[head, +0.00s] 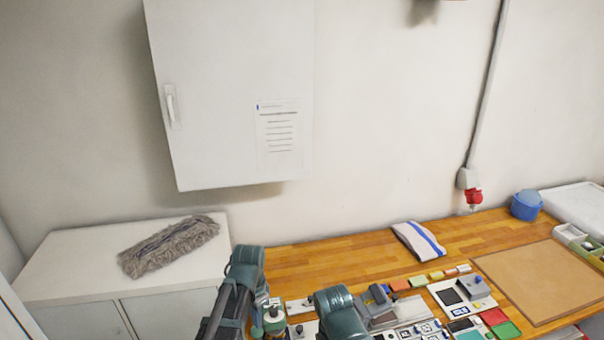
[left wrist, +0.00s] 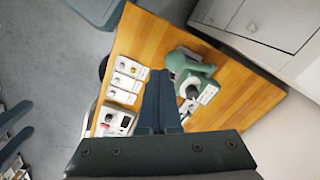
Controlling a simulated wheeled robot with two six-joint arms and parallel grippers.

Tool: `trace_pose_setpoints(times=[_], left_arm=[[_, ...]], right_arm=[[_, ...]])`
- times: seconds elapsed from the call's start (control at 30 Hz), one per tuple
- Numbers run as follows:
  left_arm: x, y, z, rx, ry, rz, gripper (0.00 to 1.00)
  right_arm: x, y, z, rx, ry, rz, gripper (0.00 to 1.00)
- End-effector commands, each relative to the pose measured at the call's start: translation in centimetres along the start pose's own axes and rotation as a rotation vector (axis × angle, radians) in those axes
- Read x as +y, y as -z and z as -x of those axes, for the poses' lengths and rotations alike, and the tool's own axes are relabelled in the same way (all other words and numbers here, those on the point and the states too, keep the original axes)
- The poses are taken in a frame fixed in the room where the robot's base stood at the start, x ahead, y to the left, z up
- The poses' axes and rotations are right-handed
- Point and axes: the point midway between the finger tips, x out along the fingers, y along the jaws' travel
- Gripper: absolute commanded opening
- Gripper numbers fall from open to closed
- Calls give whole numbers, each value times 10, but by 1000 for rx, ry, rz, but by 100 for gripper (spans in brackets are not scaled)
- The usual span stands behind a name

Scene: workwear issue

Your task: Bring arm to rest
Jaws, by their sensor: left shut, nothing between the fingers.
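My left gripper (left wrist: 160,78) is in the left wrist view with its two dark fingers together and nothing between them. It is above the wooden worktop (left wrist: 145,45). In the head view, dark teal arm parts of mine stand at the bottom, over the front of the worktop (head: 300,262); the fingertips cannot be made out clearly there. My right gripper's fingers do not show in either view.
A green device (left wrist: 190,68) stands right beside the left fingers. Several small white trays (left wrist: 125,82) lie left of them. A grey mop head (head: 168,246) lies on the white cabinet (head: 70,265). A wall cabinet (head: 230,80) hangs above. A folded cloth (head: 418,241) lies at the back.

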Motion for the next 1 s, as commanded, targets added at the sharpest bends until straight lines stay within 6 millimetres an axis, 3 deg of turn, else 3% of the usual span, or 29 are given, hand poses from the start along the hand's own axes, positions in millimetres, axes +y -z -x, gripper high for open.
trace_pose_setpoints(times=[0.03, 0.2, 0.5, 0.7, 1.0], left_arm=[[11, -1, -23, -5, 1, 13, 0], [51, -3, -83, -27, 15, 112, 0], [116, -14, -173, -61, 51, 298, 0], [140, -21, -205, -70, 72, 382, 0], [148, -22, -210, -73, 80, 416, 0]], right_arm=[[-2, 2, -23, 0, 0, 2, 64], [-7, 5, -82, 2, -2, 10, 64], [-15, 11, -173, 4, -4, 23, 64], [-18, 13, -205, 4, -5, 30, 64], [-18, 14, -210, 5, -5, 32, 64]])
